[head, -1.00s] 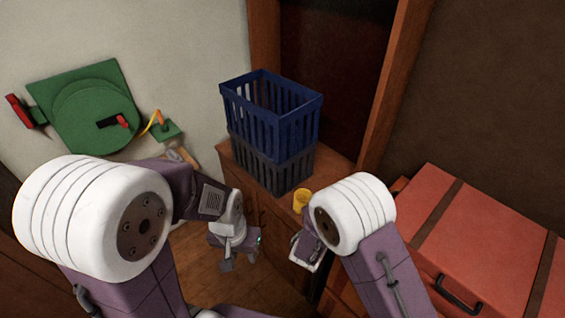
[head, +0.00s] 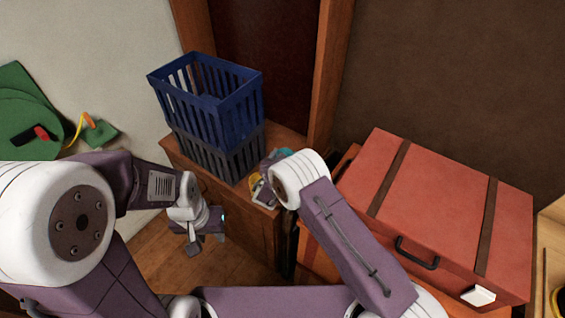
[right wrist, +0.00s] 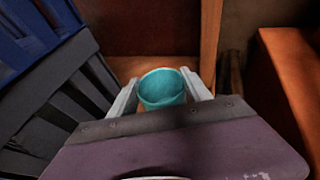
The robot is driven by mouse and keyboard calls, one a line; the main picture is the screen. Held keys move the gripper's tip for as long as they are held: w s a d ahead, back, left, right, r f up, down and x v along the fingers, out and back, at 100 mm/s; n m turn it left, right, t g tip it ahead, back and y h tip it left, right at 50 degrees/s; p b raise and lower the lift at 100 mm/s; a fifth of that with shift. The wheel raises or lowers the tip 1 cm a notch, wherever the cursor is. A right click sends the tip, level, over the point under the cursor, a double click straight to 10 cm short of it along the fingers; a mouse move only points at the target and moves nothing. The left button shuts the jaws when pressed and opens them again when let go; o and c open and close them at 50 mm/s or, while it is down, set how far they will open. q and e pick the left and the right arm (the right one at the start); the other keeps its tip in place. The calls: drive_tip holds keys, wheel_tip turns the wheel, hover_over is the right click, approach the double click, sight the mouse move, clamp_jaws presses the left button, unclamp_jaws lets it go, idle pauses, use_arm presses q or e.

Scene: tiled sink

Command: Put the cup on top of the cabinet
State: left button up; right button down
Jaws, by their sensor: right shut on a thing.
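A teal cup (right wrist: 162,88) sits between the two fingers of my right gripper (right wrist: 160,92) in the right wrist view. A bit of the teal cup (head: 284,153) shows in the head view behind my right wrist, over the right part of the wooden cabinet (head: 285,137). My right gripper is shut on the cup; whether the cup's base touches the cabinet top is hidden. My left gripper (head: 206,240) hangs empty and open in front of the cabinet, below its top.
Blue and dark grey stacked crates (head: 208,120) take up the left of the cabinet top. A yellow object (head: 256,186) shows beside my right wrist, partly hidden. A red suitcase (head: 450,220) lies to the right. A dark doorway with a wooden frame is behind.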

wheel_tip(320, 180, down, 4)
drive_tip(key=shift+f, duration=0.1)
idle(0.4)
drive_tip(key=shift+c, duration=2.4)
unclamp_jaws()
